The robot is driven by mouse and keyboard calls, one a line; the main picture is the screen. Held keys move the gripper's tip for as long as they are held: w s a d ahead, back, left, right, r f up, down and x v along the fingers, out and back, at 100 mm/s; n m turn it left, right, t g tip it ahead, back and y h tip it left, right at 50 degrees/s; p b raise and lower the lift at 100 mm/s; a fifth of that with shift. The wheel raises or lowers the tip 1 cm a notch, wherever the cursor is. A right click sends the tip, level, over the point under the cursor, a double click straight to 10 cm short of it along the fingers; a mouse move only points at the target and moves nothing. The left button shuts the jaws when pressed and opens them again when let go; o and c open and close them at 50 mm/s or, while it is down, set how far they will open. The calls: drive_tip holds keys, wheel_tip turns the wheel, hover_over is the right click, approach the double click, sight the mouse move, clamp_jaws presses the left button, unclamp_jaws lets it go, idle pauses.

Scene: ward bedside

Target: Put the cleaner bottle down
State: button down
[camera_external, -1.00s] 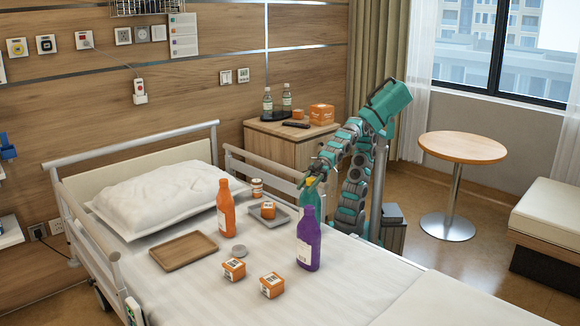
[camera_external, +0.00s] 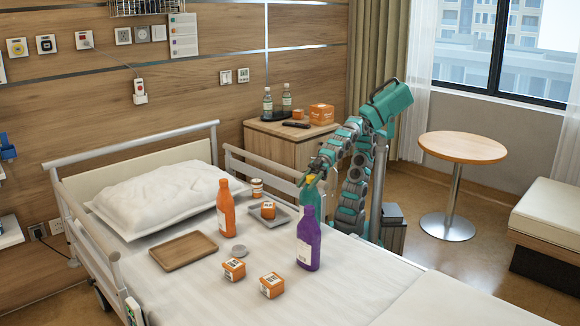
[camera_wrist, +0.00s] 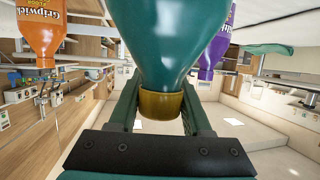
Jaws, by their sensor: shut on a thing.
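My gripper (camera_external: 311,180) is shut on the cleaner bottle (camera_external: 311,195), a teal bottle with a yellow cap, gripping it near its neck. The bottle is upright in the external view, just behind a purple bottle (camera_external: 308,240) that hides its lower part. I cannot tell whether its base touches the bed. In the wrist view, which looks upside down, the cleaner bottle (camera_wrist: 168,40) fills the upper middle, with its yellow cap (camera_wrist: 160,104) between my fingers. The purple bottle (camera_wrist: 217,50) and an orange bottle (camera_wrist: 42,30) show on either side.
On the bed stand the orange bottle (camera_external: 225,210), a brown tray (camera_external: 170,262), a grey tray (camera_external: 283,217) with an orange box, a small jar (camera_external: 257,188), a grey lid (camera_external: 239,251) and two orange boxes (camera_external: 234,270) (camera_external: 272,285). The front right of the bed is clear.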

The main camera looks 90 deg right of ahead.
wheel_tip(320, 180, up, 8)
drive_tip(key=p, duration=0.1)
drive_tip(key=w+a+r+p, duration=0.3)
drive_tip(key=w+a+r, duration=0.2)
drive_tip(key=w+a, duration=0.3)
drive_tip(key=w+a+r+p, duration=0.3)
drive_tip(key=w+a+r, duration=0.25)
drive_tip(key=w, duration=0.45)
drive_tip(key=w+a+f+p, duration=0.1)
drive_tip(key=w+a+p, duration=0.2)
drive_tip(key=w, duration=0.6)
drive_tip(key=w+a+p, duration=0.2)
drive_tip(key=w, duration=0.7)
drive_tip(key=w+d+f+p, duration=0.1)
drive_tip(key=w+f+p, duration=0.1)
drive_tip(key=w+f, duration=0.35)
drive_tip(key=w+d+f+p, duration=0.1)
drive_tip(key=w+f+p, duration=0.15)
drive_tip(key=w, duration=0.65)
wheel_tip(320, 180, down, 10)
drive_tip(key=shift+w+a+r+b, duration=0.15)
drive_tip(key=shift+w+r+b, duration=0.1)
drive_tip(key=shift+b, duration=0.15)
drive_tip(key=shift+f, duration=0.15)
